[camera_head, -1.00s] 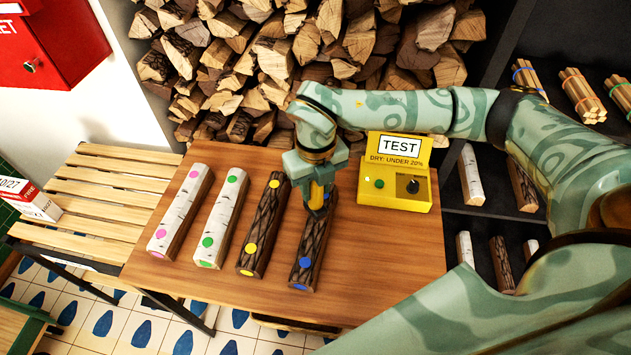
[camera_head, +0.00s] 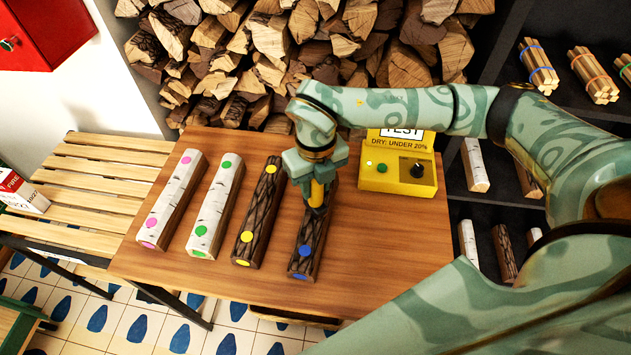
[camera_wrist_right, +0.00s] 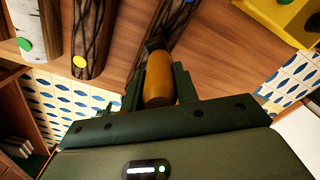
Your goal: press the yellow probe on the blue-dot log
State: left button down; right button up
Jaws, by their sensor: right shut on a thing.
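The blue-dot log (camera_head: 309,238) is dark-barked and lies on the wooden table, rightmost of the row. It has blue dots on its near top and near end. My right gripper (camera_head: 318,188) is over its far part and hides some of it. The gripper is shut on the yellow probe (camera_head: 317,194), which points down at the log's top. In the right wrist view the probe (camera_wrist_right: 170,78) sits between the fingers, and its dark tip meets or nearly meets the log (camera_wrist_right: 163,28); I cannot tell whether it touches. My left gripper is not in view.
A yellow-dot log (camera_head: 259,215), a green-dot log (camera_head: 214,212) and a pink-dot log (camera_head: 172,200) lie to the left. A yellow tester (camera_head: 398,180) with a lit green light stands right of the gripper. The table (camera_head: 390,245) is bare at front right. Stacked firewood (camera_head: 290,50) stands behind.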

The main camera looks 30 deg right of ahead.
jog(key=shift+f, duration=0.5)
dwell(0.6)
jog(key=shift+s+f, duration=0.1)
dwell(1.2)
notch_tip(320, 180, up, 7)
jog(key=p, duration=0.6)
dwell(0.3)
